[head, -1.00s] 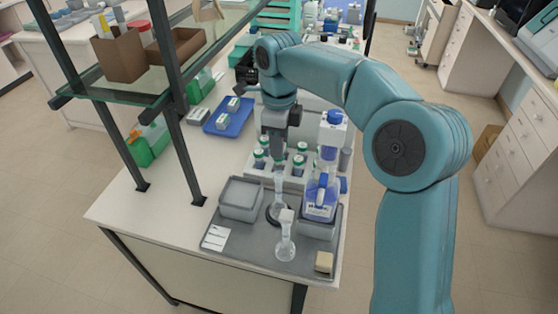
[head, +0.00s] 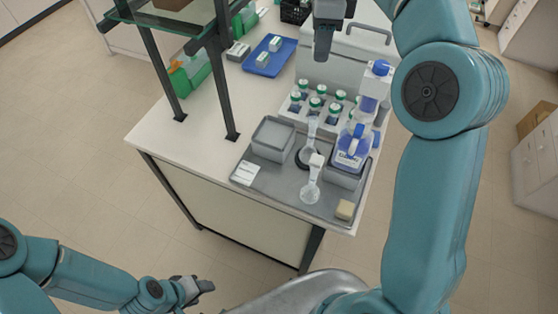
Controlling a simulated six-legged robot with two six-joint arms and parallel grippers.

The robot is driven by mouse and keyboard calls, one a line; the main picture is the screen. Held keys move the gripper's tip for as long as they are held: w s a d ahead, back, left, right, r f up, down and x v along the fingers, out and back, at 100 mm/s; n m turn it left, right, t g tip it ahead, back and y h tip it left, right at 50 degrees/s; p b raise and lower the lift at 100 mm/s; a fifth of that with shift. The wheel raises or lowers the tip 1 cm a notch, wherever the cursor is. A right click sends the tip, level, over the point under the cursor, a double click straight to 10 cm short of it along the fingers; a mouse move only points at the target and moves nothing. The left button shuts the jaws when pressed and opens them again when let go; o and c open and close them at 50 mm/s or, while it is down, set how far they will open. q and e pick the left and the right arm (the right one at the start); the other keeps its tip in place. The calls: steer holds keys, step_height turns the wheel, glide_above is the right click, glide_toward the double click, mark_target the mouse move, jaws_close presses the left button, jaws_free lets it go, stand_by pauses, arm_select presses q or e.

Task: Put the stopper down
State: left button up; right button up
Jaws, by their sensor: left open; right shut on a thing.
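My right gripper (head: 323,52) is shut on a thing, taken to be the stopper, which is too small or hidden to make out. It points down above the back of the bench, behind the bottle rack. A clear flask (head: 311,192) with a whitish top stands at the front of the grey tray (head: 287,183). A second clear flask (head: 309,143) stands behind it, by a dark ring (head: 301,158). My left gripper (head: 205,287) is open and empty, low in front of the bench.
A grey box (head: 272,137), a wash bottle with blue liquid (head: 350,150), a white label card (head: 245,173) and a tan block (head: 345,209) crowd the tray. Several green-capped bottles stand in a rack (head: 293,114). A blue tray (head: 270,62) lies behind. Shelf posts rise at left.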

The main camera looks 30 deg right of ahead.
steer(key=a+f+n+b, duration=0.3)
steer(key=a+f+n, duration=0.1)
steer(key=f+n, duration=0.35)
steer(key=n+b, duration=0.7)
steer(key=b, duration=0.2)
glide_above(276, 184)
steer(key=shift+m, duration=0.25)
step_height(276, 184, down, 23)
steer(key=shift+f, duration=0.2)
step_height(276, 184, down, 5)
steer(key=shift+s, duration=0.1)
steer(key=shift+f, duration=0.1)
steer(key=o, duration=1)
